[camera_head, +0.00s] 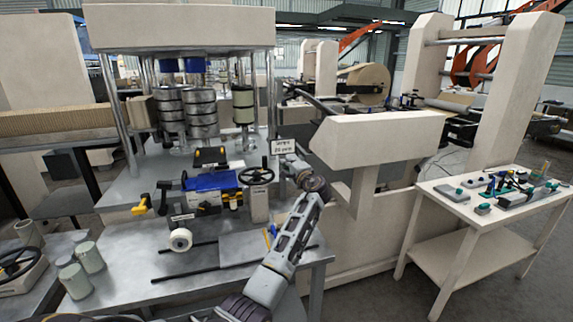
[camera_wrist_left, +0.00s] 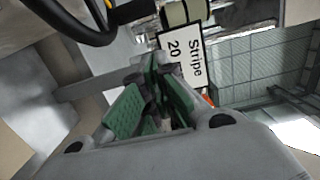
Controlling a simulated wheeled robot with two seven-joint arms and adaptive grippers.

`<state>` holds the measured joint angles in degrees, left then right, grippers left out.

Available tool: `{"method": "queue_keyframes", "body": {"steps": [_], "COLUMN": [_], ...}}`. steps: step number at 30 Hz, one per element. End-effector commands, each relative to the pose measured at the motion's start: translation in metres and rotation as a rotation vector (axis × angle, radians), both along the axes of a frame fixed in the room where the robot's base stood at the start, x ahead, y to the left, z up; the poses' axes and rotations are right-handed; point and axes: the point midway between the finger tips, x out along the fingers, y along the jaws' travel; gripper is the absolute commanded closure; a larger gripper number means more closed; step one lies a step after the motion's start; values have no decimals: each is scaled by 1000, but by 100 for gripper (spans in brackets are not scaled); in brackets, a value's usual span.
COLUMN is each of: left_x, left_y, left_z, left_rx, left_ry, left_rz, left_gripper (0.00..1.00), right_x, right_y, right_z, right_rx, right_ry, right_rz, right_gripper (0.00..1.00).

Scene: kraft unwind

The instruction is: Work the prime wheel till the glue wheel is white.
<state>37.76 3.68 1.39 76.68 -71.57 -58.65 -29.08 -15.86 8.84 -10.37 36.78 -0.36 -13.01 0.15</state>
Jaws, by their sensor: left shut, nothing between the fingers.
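A black handwheel (camera_head: 256,176), likely the prime wheel, stands on a pale post on the metal bench. Part of a dark wheel rim (camera_wrist_left: 75,28) shows at the top left of the left wrist view. A small off-white wheel with a dark hub (camera_head: 180,240), likely the glue wheel, sits at the front of the blue unit. My left gripper (camera_head: 288,160) is just right of the handwheel, by the sign; contact is not clear. Its green-padded fingers (camera_wrist_left: 152,98) are shut and empty. My right gripper is not in view.
A sign (camera_head: 284,146) reading "Stripe 20" in the wrist view stands behind my left gripper. A blue unit (camera_head: 210,182) with a yellow-tipped lever (camera_head: 139,209) is left of the handwheel. Another handwheel (camera_head: 15,262) and canisters (camera_head: 88,257) are at left. A tool table (camera_head: 462,203) stands at right.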

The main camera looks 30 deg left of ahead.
Motion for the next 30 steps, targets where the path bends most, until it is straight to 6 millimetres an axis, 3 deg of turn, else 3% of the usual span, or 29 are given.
{"method": "queue_keyframes", "body": {"steps": [9, 21, 30], "left_x": [-12, -36, -41], "left_y": [-24, -69, -77], "left_z": [-1, -1, 0], "left_rx": [-2, -2, -1], "left_ry": [-1, -1, 0], "left_rz": [-1, 0, 1], "left_gripper": [100, 100, 100], "right_x": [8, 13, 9], "right_y": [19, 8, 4], "right_z": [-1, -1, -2], "right_rx": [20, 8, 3], "right_ry": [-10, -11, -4], "right_rz": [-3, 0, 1], "right_gripper": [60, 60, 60]}}
